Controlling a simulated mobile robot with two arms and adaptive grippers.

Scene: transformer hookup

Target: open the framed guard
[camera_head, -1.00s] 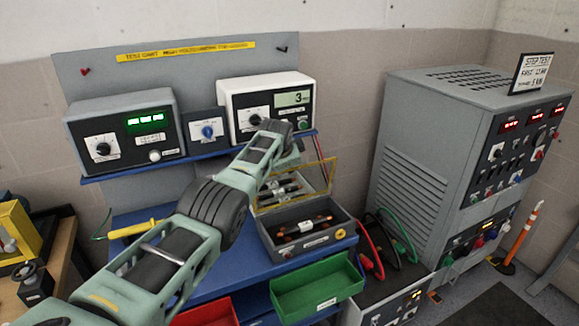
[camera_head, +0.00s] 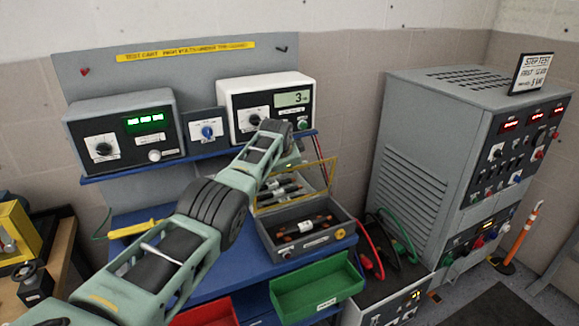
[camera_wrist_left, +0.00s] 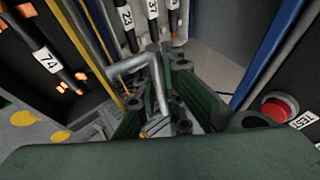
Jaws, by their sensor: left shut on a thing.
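The framed guard (camera_head: 330,178) is a clear panel with a thin yellow frame. It stands raised at the back of a grey open-topped box (camera_head: 280,250), whose dark-and-copper fuse shows uncovered. In the left wrist view a thin yellow frame edge (camera_wrist_left: 96,38) runs beside a bent grey metal handle (camera_wrist_left: 128,64). My left gripper (camera_wrist_left: 155,108) is shut on this handle, its green fingers around the lower end. In the head view my left arm hides most of the gripper and the guard's left part. My right gripper is not in view.
Two meters (camera_head: 122,135) (camera_head: 268,105) stand on a blue shelf above. A green bin (camera_head: 315,287) and a red bin (camera_head: 210,313) sit in front. Red and green cables (camera_head: 400,240) and a tall grey cabinet (camera_head: 420,150) are at the right. Several numbered fuses (camera_wrist_left: 126,18) show near the gripper.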

